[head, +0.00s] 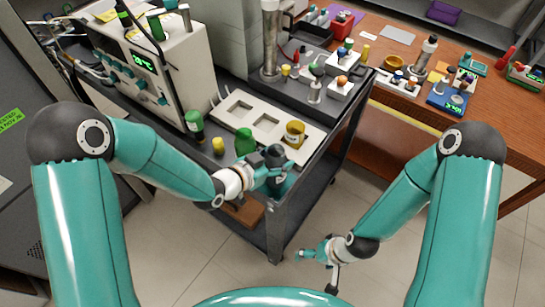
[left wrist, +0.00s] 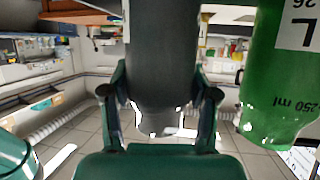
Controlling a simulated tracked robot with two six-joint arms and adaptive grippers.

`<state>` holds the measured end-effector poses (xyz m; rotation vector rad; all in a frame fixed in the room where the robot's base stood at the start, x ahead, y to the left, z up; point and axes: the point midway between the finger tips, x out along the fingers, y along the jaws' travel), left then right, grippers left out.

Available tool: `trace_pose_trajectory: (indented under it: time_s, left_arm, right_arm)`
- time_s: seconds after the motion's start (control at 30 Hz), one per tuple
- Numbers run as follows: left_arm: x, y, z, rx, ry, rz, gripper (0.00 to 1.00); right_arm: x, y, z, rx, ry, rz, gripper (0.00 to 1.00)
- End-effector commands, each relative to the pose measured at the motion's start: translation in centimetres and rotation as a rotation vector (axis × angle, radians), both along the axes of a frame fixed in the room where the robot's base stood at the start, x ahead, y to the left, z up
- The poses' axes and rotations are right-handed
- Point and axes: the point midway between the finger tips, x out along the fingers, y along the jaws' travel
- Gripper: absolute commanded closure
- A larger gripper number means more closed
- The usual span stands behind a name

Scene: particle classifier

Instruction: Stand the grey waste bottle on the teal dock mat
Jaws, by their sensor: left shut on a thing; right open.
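My left gripper (head: 275,170) is at the near edge of the cart, shut on the dark grey bottle (left wrist: 163,50). The bottle fills the middle of the left wrist view, with a finger on each side. In the head view its dark top (head: 274,154) shows beside the fingers, and its lower part is hidden. I cannot tell whether it touches the cart. A green bottle (head: 244,142) stands just left of it and is large at the right of the left wrist view (left wrist: 283,75). My right gripper (head: 308,254) is open and empty over the floor. I cannot make out the teal dock mat.
A pale tray (head: 240,107) with square recesses holds a yellow jar (head: 294,134). Another green bottle (head: 194,124) and a small yellow-capped one (head: 218,146) stand nearby. A white instrument (head: 160,65) is behind left. The wooden desk (head: 460,125) at right is crowded.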

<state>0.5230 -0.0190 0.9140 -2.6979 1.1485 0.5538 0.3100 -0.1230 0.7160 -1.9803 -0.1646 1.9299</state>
Motion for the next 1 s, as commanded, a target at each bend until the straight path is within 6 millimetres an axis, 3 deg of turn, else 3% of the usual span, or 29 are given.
trace_pose_trajectory:
  time_s: [0.07,0.1,0.23,0.67,1.0]
  left_arm:
    - [0.0,0.0,-0.2,0.000,-0.001,0.000,0.94]
    - [0.0,0.0,-0.3,0.001,-0.001,0.000,0.39]
    - [0.0,0.0,-0.2,0.000,0.000,0.000,0.17]
    - [0.0,0.0,0.2,0.001,0.001,0.000,0.16]
    - [-3.2,3.6,2.0,0.000,-0.003,0.005,0.16]
  right_arm:
    - [0.0,0.0,-0.4,0.000,0.000,0.000,0.10]
    - [0.0,0.0,-0.4,0.000,0.000,0.000,0.10]
    - [0.0,0.0,-0.3,0.000,0.000,0.000,0.10]
    - [0.0,0.0,0.2,0.000,0.000,0.000,0.10]
    - [0.0,0.0,-1.2,0.000,0.000,0.000,0.10]
